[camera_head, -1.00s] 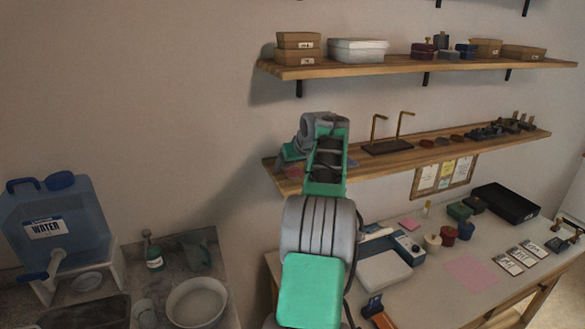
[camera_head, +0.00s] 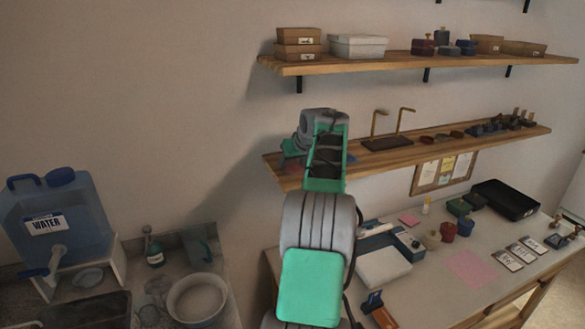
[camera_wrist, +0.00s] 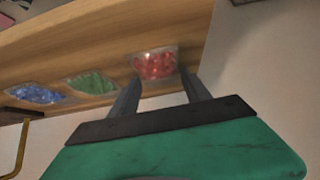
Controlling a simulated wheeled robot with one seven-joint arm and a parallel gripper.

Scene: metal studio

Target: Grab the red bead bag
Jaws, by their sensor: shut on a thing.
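The red bead bag (camera_wrist: 154,65) is a clear packet of red beads at the upper middle of the wrist view, at the wooden shelf. My gripper (camera_wrist: 158,82) is shut on it, with one dark finger at each side of the bag. Whether the bag rests on the shelf or is slightly raised, I cannot tell. In the head view, my arm hides most of the gripper and the bag at the left end of the middle shelf (camera_head: 430,155).
A green bead bag (camera_wrist: 91,83) and a blue bead bag (camera_wrist: 36,93) lie beside the red one on the shelf. A dark stand with brass hooks (camera_head: 387,143) stands to the right of my arm. An upper shelf (camera_head: 400,66) with boxes is above.

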